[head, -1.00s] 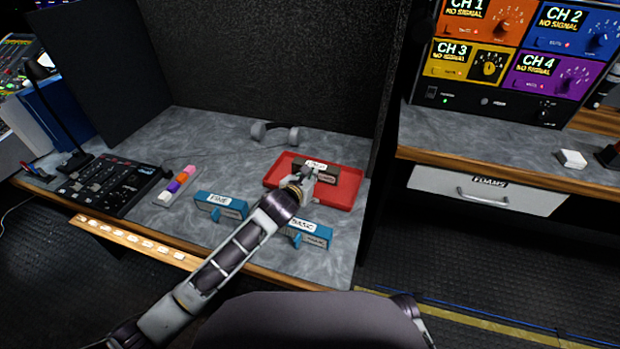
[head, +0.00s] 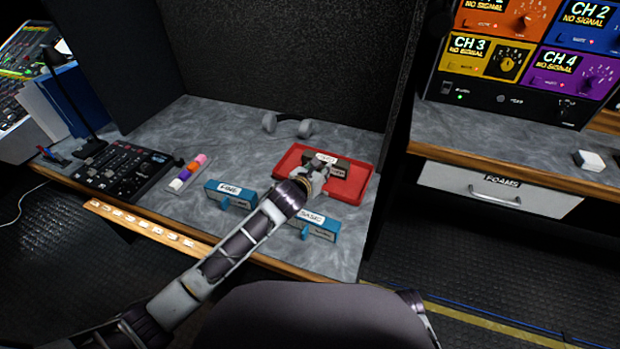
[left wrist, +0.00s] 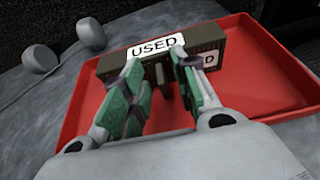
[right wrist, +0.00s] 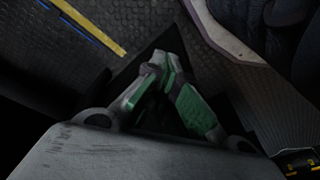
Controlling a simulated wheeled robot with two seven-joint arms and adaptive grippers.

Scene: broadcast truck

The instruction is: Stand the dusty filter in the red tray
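The dusty filter (head: 340,166) is a dark brown block with white "USED" labels. It stands in the red tray (head: 352,195), near the back wall; it also shows in the left wrist view (left wrist: 112,68). A brown tab sticks out of its front. My left gripper (head: 318,176) is at the front of the filter. In the left wrist view its fingers (left wrist: 160,78) are apart, one on each side of the tab, with gaps showing. My right gripper (right wrist: 160,72) has its fingertips together with nothing between them, over the dark floor.
Blue filters labelled FINE (head: 230,195) and BASIC (head: 318,227) stand on the grey desk in front of the tray. Headphones (head: 287,124) lie behind it. A mixer (head: 122,172) is at left. A dark partition (head: 400,130) rises at right, beside the FOAMS drawer (head: 495,188).

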